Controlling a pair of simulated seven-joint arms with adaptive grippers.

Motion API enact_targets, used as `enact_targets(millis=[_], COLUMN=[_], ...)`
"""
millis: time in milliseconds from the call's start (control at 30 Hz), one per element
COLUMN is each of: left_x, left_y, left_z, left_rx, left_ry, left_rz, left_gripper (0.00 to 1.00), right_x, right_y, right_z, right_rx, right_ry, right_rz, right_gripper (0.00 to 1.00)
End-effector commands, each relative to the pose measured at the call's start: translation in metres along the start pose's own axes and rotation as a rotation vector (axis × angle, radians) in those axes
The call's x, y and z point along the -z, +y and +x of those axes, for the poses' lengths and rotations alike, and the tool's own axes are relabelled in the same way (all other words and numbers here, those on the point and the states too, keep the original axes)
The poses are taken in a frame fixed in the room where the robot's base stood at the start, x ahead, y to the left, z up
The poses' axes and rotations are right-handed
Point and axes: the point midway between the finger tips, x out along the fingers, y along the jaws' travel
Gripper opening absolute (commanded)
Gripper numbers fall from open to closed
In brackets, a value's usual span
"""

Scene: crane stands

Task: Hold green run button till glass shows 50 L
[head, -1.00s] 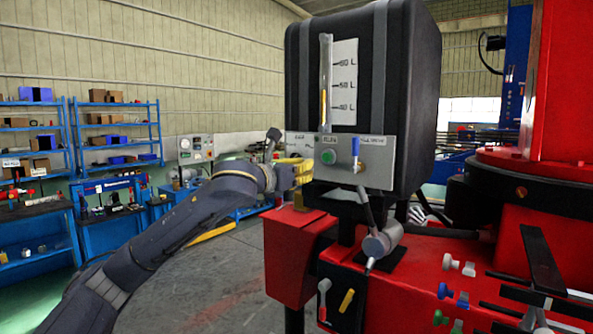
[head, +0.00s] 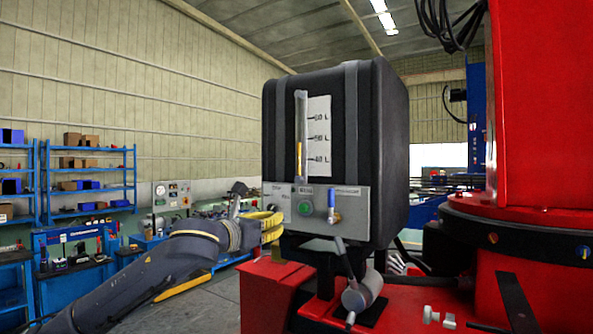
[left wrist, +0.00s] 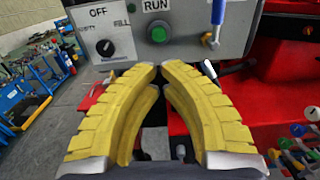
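The green RUN button (head: 305,208) is on the grey panel (head: 349,205) of the black tank (head: 380,150); it also shows in the left wrist view (left wrist: 157,34). The sight glass (head: 301,112) holds a yellow column (head: 299,162) whose top looks slightly below the 50 L mark. My left gripper (head: 282,225) is left of and below the button, near the panel. In the left wrist view its yellow fingertips (left wrist: 160,68) are almost together, empty, below the button and apparently apart from it. My right gripper is not in view.
An OFF/FILL selector knob (left wrist: 106,47) sits left of the button. A blue-handled valve (head: 332,201) is on its right. Blue shelves (head: 95,182) stand far left.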

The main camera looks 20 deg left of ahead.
Motion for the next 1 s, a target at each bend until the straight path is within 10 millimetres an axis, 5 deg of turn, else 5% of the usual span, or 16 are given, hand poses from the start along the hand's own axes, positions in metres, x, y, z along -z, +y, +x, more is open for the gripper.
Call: enact_targets(millis=[533,1000], left_x=[0.0,0.001], left_y=[0.0,0.0], left_z=[-0.001,-0.021], left_rx=[0.0,0.0], left_ry=[0.0,0.001], left_rz=[0.0,0.001], left_gripper=[0.0,0.0], right_x=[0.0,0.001], right_y=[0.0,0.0], right_z=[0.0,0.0], right_rx=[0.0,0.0], right_ry=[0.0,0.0], right_rz=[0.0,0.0], right_gripper=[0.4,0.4])
